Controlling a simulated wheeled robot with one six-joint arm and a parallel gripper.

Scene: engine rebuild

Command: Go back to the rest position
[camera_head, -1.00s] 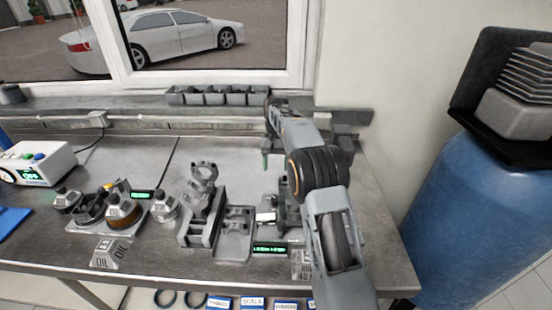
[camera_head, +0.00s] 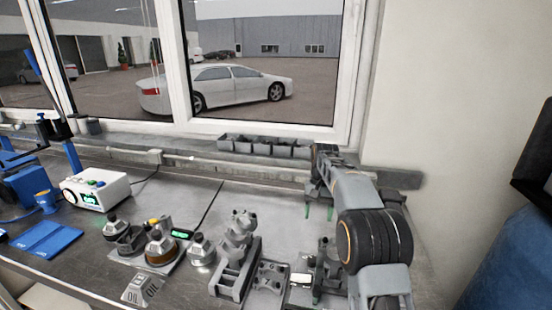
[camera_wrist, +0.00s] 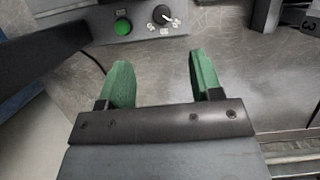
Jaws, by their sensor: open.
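My gripper (camera_head: 318,212) hangs above the back right part of the grey workbench (camera_head: 180,192), with its green fingertips pointing down. In the wrist view my gripper (camera_wrist: 160,82) shows two green fingers spread apart with nothing between them. The bench surface lies beyond the fingers there. A panel (camera_wrist: 135,22) with a green button and a dark knob is at the top of the wrist view. My arm covers part of the bench's right end.
A grey fixture (camera_head: 236,262) stands at the front middle. Oil cans (camera_head: 160,248) stand left of it. A white control box (camera_head: 96,190) is at the left. Grey bins (camera_head: 265,147) line the back ledge. A blue drum (camera_head: 505,265) stands at the right.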

